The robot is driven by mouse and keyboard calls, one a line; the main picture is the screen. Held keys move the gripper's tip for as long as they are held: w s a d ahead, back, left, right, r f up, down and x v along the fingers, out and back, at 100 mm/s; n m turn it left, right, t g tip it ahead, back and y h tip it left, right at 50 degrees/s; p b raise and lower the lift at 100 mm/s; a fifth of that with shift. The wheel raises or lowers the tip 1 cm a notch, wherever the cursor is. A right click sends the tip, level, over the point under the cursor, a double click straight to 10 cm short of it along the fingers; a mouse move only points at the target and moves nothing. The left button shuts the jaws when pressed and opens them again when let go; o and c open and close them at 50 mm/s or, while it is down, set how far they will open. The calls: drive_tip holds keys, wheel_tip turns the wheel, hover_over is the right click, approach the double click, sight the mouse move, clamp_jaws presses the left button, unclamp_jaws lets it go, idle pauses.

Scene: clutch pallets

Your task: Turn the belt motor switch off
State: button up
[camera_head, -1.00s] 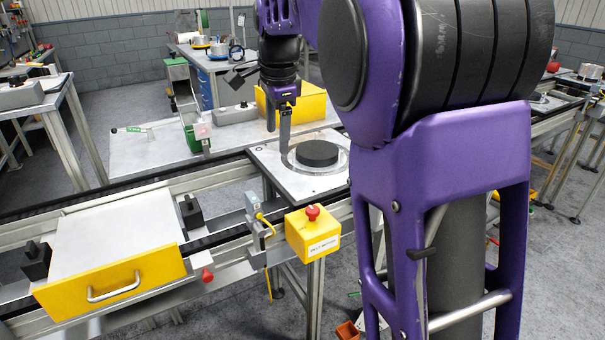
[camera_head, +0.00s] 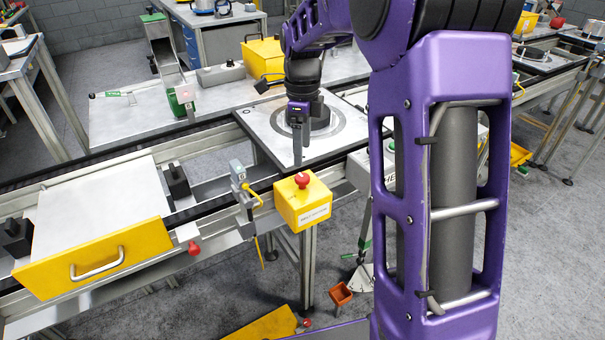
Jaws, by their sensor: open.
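The belt motor switch is a yellow box (camera_head: 304,208) with a white label on its front and a red knob (camera_head: 302,180) on top. It is mounted at the front rail of the conveyor. My gripper (camera_head: 298,163) points down just above and behind the red knob in the picture. The fingers look narrow from this side, and only one shows clearly. The gripper is open and empty. The fingertips appear close to the knob, but a gap remains visible; the exact distance cannot be told.
A pallet plate (camera_head: 262,122) with a dark round part (camera_head: 320,117) lies behind the switch, partly hidden by my arm. A grey sensor with a yellow cable (camera_head: 240,180) stands left of the box. A yellow-fronted drawer (camera_head: 60,265) and another red knob (camera_head: 194,248) are farther left.

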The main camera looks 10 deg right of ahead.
sight(302, 177)
wheel_tip(302, 177, down, 8)
drive_tip(key=shift+r, duration=0.1)
drive_tip(key=shift+c, duration=0.4)
clamp_jaws()
